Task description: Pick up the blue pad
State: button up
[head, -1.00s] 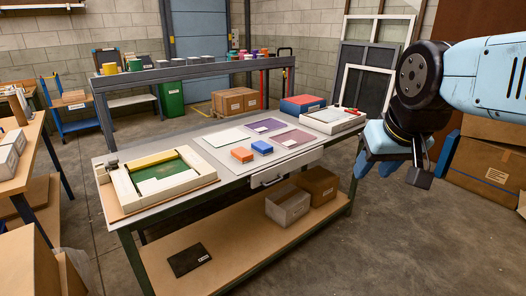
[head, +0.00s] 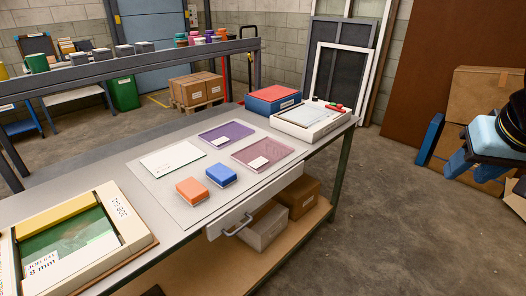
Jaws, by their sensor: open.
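The blue pad (head: 221,174) is a small blue block with a pale base. It lies on a light mat (head: 160,187) on the workbench, right beside a similar orange pad (head: 192,190), with a small gap between them. My gripper (head: 472,172) is at the far right of the head view, out over the floor and well away from the bench. Its two blue fingers point down and stand apart with nothing between them. Part of it is cut off by the picture's right edge.
A purple tray (head: 226,134), a mauve tray (head: 263,154) and a white card (head: 172,160) lie behind the pads. A green-bedded frame (head: 118,212) stands at left, a red-and-blue box (head: 273,99) and white frame (head: 309,121) behind.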

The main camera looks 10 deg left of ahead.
aim_at(219, 173)
jog(key=u, duration=0.15)
jog(key=i, duration=1.15)
jog(key=u, duration=0.7)
jog(key=k, duration=0.8)
jog(key=u, duration=0.2)
jog(key=i, duration=0.9)
jog(key=z, duration=0.1)
